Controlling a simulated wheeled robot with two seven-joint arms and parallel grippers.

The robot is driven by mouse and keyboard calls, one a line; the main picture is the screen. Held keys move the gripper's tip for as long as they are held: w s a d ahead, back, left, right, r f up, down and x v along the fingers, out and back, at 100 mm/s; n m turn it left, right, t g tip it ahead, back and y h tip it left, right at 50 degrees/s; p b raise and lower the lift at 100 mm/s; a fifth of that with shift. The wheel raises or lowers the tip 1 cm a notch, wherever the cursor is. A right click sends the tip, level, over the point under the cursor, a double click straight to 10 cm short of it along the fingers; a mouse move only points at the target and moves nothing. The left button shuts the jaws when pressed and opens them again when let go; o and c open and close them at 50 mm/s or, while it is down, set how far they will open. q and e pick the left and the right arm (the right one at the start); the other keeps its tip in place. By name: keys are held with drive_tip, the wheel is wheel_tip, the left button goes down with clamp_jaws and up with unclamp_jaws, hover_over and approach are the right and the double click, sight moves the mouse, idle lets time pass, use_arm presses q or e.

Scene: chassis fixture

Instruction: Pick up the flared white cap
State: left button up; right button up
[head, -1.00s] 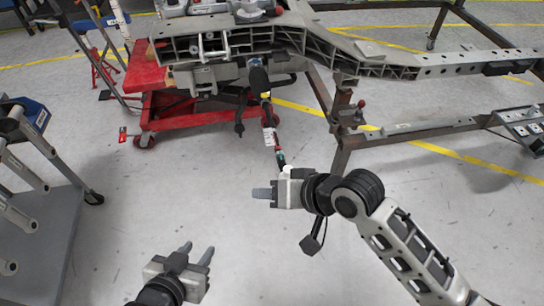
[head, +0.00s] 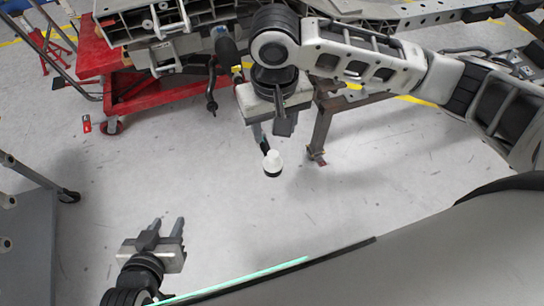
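The flared white cap (head: 273,160) is in the middle of the head view, with a dark rounded part directly below it.
A red cart (head: 150,98) stands at the upper left under the grey chassis frame (head: 185,22). A dark brown stand leg (head: 320,135) is right of the cap. A grey trolley (head: 28,225) stands at the left edge. The floor (head: 170,170) between is clear.

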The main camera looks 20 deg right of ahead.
sight(273, 154)
wheel_tip(273, 154, down, 4)
drive_tip(key=shift+f, duration=0.2)
drive_tip(key=f, duration=0.5)
drive_tip(key=shift+s+a+f+b, duration=0.1)
drive_tip(key=shift+s+a+b, duration=0.1)
drive_tip(key=shift+b, duration=0.1)
